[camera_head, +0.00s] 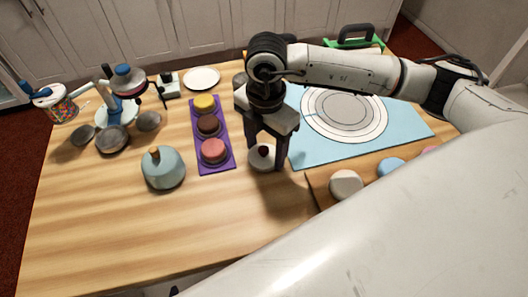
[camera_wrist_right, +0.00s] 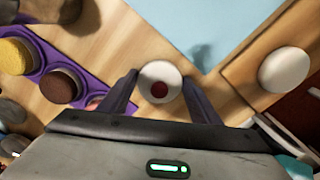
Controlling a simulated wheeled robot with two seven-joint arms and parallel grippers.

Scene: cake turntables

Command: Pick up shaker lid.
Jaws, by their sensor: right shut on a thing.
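The shaker lid (camera_head: 257,163) appears as a white round piece with a dark red centre, low over or on the wooden table, right of the purple tray. In the right wrist view the lid (camera_wrist_right: 148,76) sits between the fingertips. My right gripper (camera_head: 266,158) points down and is shut on the lid, with a finger on each side. In the right wrist view its fingers (camera_wrist_right: 160,82) flank the white disc. I cannot tell whether the lid touches the table. My left gripper is not in view.
A purple tray (camera_head: 222,168) with several round cakes lies left of the gripper. A blue-grey domed pot (camera_head: 164,170) stands farther left. A light blue mat (camera_head: 412,125) with a white turntable disc (camera_head: 345,112) lies right. A cream round piece (camera_head: 346,184) is front right. Front-left table is clear.

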